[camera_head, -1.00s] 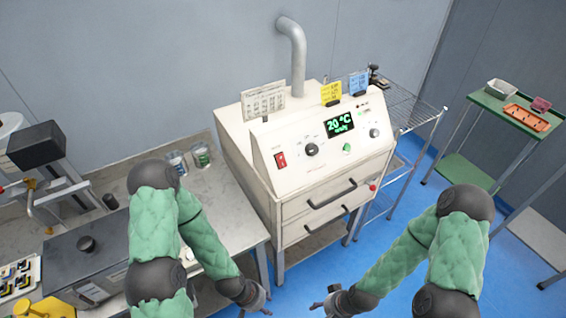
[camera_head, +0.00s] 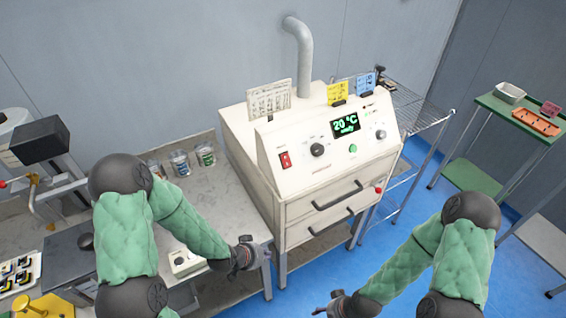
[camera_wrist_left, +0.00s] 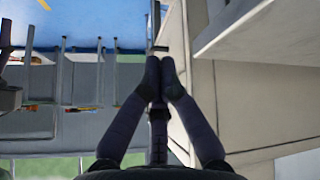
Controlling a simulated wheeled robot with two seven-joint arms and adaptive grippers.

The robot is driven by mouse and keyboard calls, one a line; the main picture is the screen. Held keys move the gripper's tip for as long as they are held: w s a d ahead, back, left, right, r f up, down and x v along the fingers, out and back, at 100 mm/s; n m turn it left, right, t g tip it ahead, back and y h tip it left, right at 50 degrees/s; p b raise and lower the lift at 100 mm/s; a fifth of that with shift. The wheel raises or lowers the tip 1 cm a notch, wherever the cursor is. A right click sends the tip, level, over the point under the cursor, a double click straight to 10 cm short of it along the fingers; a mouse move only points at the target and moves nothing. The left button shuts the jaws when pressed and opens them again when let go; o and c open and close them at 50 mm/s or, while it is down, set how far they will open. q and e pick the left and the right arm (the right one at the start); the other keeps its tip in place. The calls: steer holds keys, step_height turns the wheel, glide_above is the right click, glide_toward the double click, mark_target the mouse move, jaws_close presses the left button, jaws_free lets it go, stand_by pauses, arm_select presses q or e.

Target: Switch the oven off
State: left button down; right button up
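The oven (camera_head: 262,165) is a cream box with a sloped front panel. Its green display (camera_head: 346,126) reads 20 °C with a smaller word below. A red rocker switch (camera_head: 285,160) sits at the panel's left, beside a black knob (camera_head: 317,150); its position is too small to tell. My left gripper (camera_head: 236,268) is in front of the bench edge, below and left of the switch, touching nothing I can see. In the left wrist view its fingers (camera_wrist_left: 160,72) meet at the tips with nothing between. My right gripper (camera_head: 324,305) is low, before the oven; its fingers are too small to judge.
Two oven drawers with black handles (camera_head: 337,197) are below the panel. A bench (camera_head: 222,193) with jars (camera_head: 180,163) stands to the left. A wire rack (camera_head: 415,112) and green trolley (camera_head: 473,177) stand to the right. Blue floor is free in front.

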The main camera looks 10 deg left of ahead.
arm_select(q)
steer(key=w+a+r+m+t+h+b, duration=0.1)
steer(key=w+r+m+t, duration=0.25)
steer(key=w+r, duration=0.35)
steer(key=m+t+h+b, duration=0.3)
steer(key=m+h, duration=0.2)
steer(key=m, duration=0.9)
glide_toward(286, 161)
steer(key=s+d+r, duration=0.1)
steer(key=s+r, duration=0.4)
steer(key=shift+d+f, duration=0.2)
steer(key=w+d+f+b, duration=0.1)
steer(key=w, duration=0.2)
steer(key=w+d+f+b, duration=0.1)
steer(key=w+d, duration=0.1)
steer(key=w, duration=0.1)
steer(key=w+d+f+b, duration=0.1)
steer(key=w, duration=0.2)
steer(key=shift+w+d, duration=0.3)
steer(key=shift+d, duration=0.1)
steer(key=shift+w+a+f+b, duration=0.2)
steer(key=shift+w+f+b, duration=0.05)
steer(key=shift+w+b, duration=0.1)
